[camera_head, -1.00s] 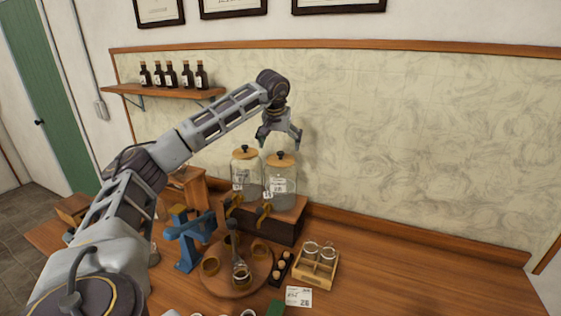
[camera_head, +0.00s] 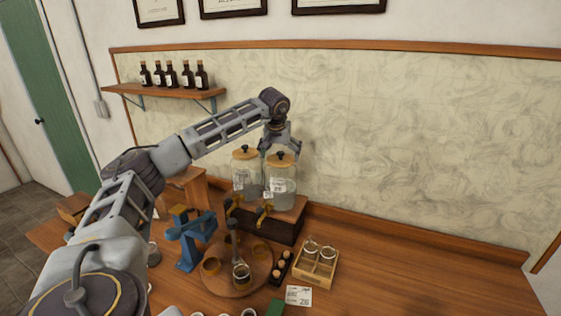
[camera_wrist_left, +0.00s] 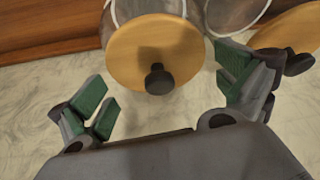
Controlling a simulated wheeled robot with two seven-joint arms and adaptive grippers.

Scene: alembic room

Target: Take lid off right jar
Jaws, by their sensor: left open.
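The right jar (camera_head: 285,188) is clear glass with a label and a brass tap. It stands upright on a dark wooden stand, and its round wooden lid (camera_head: 272,164) with a black knob is on it. My left gripper (camera_head: 281,149) is open just above this lid, pointing down. In the left wrist view the lid (camera_wrist_left: 135,50) and its knob (camera_wrist_left: 159,80) show between the spread green-padded fingers (camera_wrist_left: 168,92), with nothing gripped. The left jar (camera_head: 246,180) stands beside it with its lid on; that lid (camera_wrist_left: 285,35) is near one finger. My right gripper is out of view.
In front are a round wooden board (camera_head: 220,284) with several cups, a blue press (camera_head: 188,240) and a wooden rack of glass jars (camera_head: 317,265). The table's right side is clear.

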